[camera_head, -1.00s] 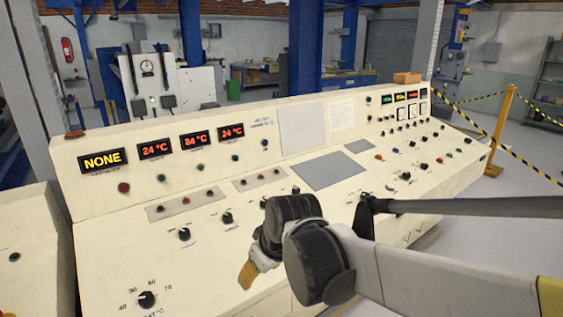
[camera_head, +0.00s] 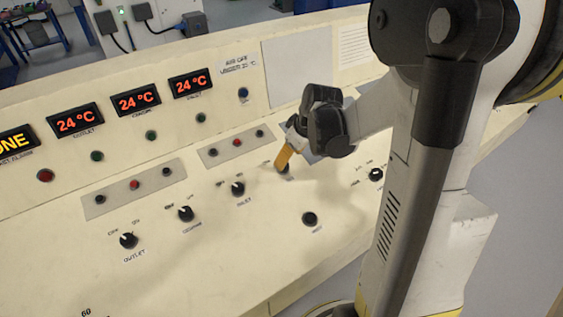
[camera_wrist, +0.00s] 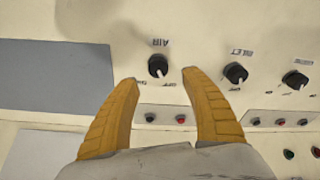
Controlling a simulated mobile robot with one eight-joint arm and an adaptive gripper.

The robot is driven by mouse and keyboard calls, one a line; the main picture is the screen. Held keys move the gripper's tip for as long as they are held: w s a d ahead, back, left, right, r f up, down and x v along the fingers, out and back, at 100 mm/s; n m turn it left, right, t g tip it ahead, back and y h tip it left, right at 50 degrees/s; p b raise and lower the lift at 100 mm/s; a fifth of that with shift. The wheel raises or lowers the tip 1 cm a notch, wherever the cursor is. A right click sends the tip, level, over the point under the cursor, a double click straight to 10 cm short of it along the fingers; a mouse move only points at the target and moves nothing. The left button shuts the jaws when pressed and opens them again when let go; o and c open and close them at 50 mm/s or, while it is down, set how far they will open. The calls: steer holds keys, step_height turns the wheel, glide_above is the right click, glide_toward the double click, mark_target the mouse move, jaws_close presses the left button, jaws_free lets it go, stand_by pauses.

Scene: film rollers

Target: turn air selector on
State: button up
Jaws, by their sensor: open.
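The air selector (camera_wrist: 158,66) is a black round knob on the cream panel, with its "AIR" label upside down in the wrist view. It has a light pointer mark; I cannot tell its setting for sure. My gripper (camera_wrist: 161,77) is open, with two yellow fingers apart and the knob centred just beyond their tips. In the head view my gripper (camera_head: 284,159) points down at the panel right of the inlet knob. The air selector (camera_head: 283,171) is partly hidden there behind a finger. I see no contact.
The inlet knob (camera_wrist: 235,72) stands beside the air selector, with the center knob (camera_head: 186,214) and outlet knob (camera_head: 128,240) farther along. Another black knob (camera_head: 310,218) sits nearer the front. A grey strip (camera_head: 237,147) with small buttons lies behind. Red displays (camera_head: 136,99) line the upright panel.

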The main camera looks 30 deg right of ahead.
steer(key=b+x, duration=0.2)
steer(key=x, duration=0.4)
steer(key=shift+w+d+f, duration=0.1)
steer(key=shift+w+f, duration=0.15)
steer(key=shift+f, duration=0.05)
steer(key=c, duration=1.2)
